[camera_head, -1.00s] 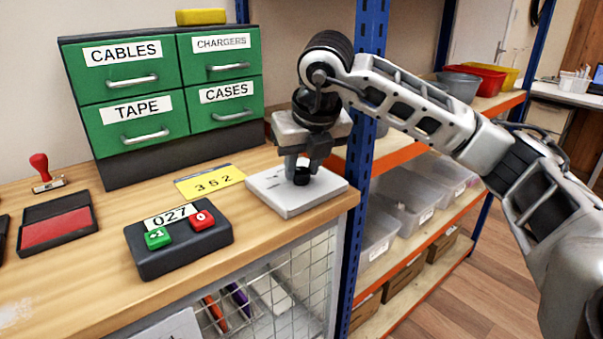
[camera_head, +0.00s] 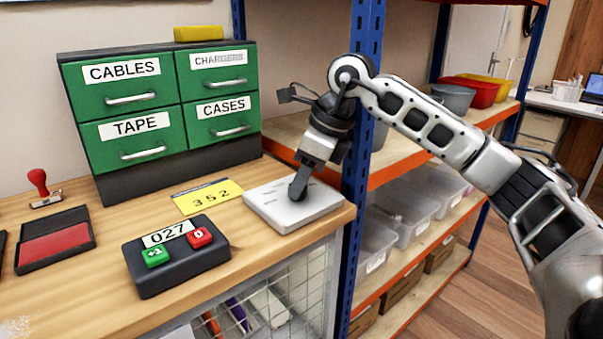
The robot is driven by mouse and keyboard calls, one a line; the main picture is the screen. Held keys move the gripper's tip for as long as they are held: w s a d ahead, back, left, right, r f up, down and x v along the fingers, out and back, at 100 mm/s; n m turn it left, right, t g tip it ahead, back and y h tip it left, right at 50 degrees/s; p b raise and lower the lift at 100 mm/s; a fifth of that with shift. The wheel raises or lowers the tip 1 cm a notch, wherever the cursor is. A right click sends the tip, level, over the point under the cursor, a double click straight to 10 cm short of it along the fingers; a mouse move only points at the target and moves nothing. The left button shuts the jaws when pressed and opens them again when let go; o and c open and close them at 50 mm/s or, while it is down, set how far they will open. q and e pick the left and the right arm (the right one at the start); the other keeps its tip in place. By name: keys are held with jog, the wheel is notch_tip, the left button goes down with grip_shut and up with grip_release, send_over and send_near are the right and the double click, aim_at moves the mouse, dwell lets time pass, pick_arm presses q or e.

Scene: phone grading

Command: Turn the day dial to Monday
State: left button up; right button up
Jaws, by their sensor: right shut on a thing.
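The day dial's white base plate (camera_head: 265,207) lies flat near the right end of the wooden bench top, with faint markings on it. My right gripper (camera_head: 298,188) reaches down onto the plate from above, with its wrist tilted, and its fingers are shut on the dial's knob. The fingers hide the knob, and I cannot read which day it points to. My left gripper is not in view.
A green drawer cabinet (camera_head: 155,121) stands behind. A blue rack post (camera_head: 360,190) rises close to the right of my gripper.

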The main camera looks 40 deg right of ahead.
jog(key=shift+d+n+g+p, duration=0.1)
jog(key=shift+n+g+p, duration=0.3)
jog(key=shift+n, duration=0.5)
jog(key=o, duration=1)
jog(key=v, duration=0.7)
jog(key=shift+d+r, duration=0.2)
jog(key=shift+s, duration=0.1)
